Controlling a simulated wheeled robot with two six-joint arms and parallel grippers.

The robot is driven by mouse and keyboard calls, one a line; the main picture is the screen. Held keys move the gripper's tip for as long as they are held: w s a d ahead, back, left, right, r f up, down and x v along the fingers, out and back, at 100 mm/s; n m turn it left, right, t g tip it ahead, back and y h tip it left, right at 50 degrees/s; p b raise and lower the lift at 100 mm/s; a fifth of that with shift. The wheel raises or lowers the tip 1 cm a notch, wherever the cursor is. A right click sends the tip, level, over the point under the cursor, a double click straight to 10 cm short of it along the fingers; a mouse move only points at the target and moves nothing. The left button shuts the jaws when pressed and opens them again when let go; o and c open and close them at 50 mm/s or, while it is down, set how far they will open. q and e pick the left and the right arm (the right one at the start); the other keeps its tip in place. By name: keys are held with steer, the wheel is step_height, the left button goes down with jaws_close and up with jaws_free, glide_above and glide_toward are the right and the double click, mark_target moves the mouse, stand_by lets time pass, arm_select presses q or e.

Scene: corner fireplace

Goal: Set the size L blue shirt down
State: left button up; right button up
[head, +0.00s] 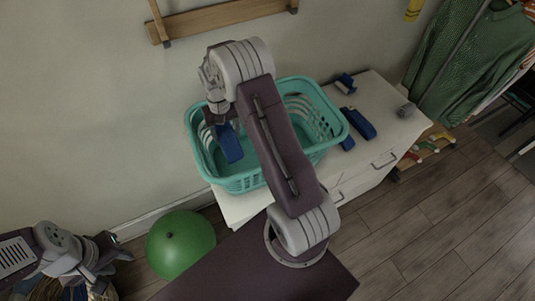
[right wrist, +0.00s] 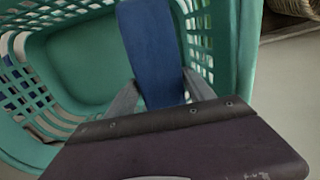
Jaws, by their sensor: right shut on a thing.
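A folded blue shirt (head: 230,146) hangs over the inside of the teal laundry basket (head: 243,181); its size mark cannot be read. My right gripper (head: 219,124) is shut on its upper end. In the right wrist view the blue shirt (right wrist: 152,50) sits between the two grey fingers of the right gripper (right wrist: 160,97), with the basket (right wrist: 240,60) around it. Whether the shirt touches the basket floor cannot be told. My left gripper (head: 108,257) is far off at the lower left, beside the green ball, its finger opening unclear.
The basket stands on a white drawer cabinet (head: 385,105). More blue folded items (head: 358,122) and a small grey object (head: 406,110) lie right of the basket. A green ball (head: 180,245) is on the floor. Green clothing (head: 465,60) hangs at the right. A wooden rack is on the wall.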

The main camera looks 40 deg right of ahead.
steer(key=b, duration=0.4)
glide_above(233, 166)
step_height(233, 166, down, 9)
step_height(233, 166, down, 5)
steer(key=shift+s+f+p, duration=0.1)
steer(key=shift+f+p, duration=0.1)
steer(key=shift+p, duration=0.45)
steer(key=shift+f, duration=0.25)
step_height(233, 166, down, 3)
steer(key=shift+f+p, duration=0.2)
steer(key=shift+p, duration=0.1)
steer(key=shift+f, duration=0.35)
steer(key=shift+f, duration=0.1)
steer(key=shift+f+b, duration=0.1)
steer(key=shift+b, duration=0.2)
steer(key=o, duration=1.5)
